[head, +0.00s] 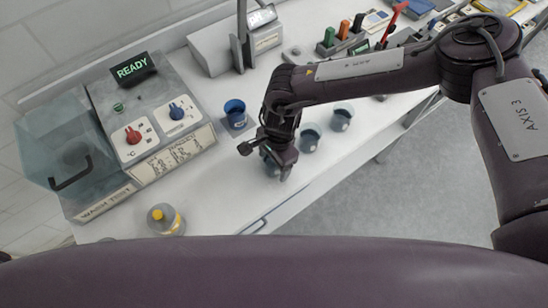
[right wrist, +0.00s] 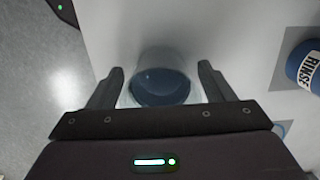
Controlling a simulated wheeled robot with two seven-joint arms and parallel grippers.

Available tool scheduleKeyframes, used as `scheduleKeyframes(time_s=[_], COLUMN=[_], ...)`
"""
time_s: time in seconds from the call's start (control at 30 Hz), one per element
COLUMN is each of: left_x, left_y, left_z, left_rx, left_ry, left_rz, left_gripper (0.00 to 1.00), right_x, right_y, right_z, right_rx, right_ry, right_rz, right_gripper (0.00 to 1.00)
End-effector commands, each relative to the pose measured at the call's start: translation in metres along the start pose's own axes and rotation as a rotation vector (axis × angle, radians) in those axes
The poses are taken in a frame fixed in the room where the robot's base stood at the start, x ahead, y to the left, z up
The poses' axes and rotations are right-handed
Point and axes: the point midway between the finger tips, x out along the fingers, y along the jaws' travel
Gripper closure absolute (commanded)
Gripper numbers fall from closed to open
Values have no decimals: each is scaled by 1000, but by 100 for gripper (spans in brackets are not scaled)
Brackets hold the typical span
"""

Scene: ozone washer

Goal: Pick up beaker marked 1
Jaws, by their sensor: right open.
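A clear glass beaker with dark blue liquid (right wrist: 160,90) stands upright on the white bench, between the spread fingers of my right gripper (right wrist: 160,70). Space shows between the glass and each finger. In the head view, my right gripper (head: 280,160) covers much of this beaker (head: 270,168). Two similar beakers stand in a row to its right, a middle one (head: 309,139) and a far one (head: 341,119). I cannot read a number on any of them. My left gripper is not in view.
A blue RINSE cup (head: 235,113) stands behind the gripper, and also shows in the right wrist view (right wrist: 306,66). The washer (head: 150,115) reads READY at left. The bench's front edge runs close to the beakers.

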Motion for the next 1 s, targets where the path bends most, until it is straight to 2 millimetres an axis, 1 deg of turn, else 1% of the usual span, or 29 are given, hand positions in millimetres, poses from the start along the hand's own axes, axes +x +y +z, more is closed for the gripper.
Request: scheduleKeyframes(time_s=[0.23,0.67,0.7,1.0], left_x=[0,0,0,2], left_y=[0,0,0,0], left_z=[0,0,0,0], left_rx=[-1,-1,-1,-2], left_ry=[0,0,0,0], left_rz=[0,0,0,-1], left_gripper=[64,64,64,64], right_x=[3,2,2,-2], right_y=[0,0,-1,-1], right_z=[0,0,0,1], right_rx=[1,1,1,0], right_ry=[0,-1,-1,-1], right_rz=[-2,-1,-2,-3], right_gripper=[25,82,83,83])
